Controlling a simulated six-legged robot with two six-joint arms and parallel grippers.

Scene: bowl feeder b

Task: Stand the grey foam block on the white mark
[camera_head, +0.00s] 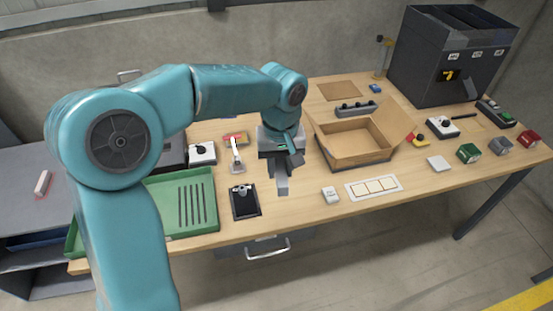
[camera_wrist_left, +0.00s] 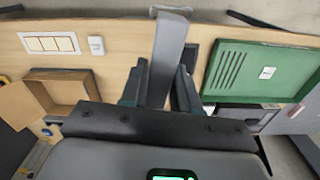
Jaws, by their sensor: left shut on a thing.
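My left gripper (camera_head: 281,161) is shut on the grey foam block (camera_head: 282,184), over the front middle of the table. The block hangs down below the fingers; I cannot tell whether its lower end touches the table. In the left wrist view the block (camera_wrist_left: 168,50) stands out lengthwise between the two fingers (camera_wrist_left: 160,88). A flat white square (camera_head: 439,163) lies at the right of the table; I cannot tell whether it is the white mark. No other plain white mark shows clearly, and the arm and block hide some tabletop. My right gripper is out of view.
A black tray with a small fitting (camera_head: 244,202) and a green slotted tray (camera_head: 172,207) lie left of the block. An open cardboard box (camera_head: 355,150) stands to the right. A white switch (camera_head: 330,194) and a three-square panel (camera_head: 373,187) lie near the front edge.

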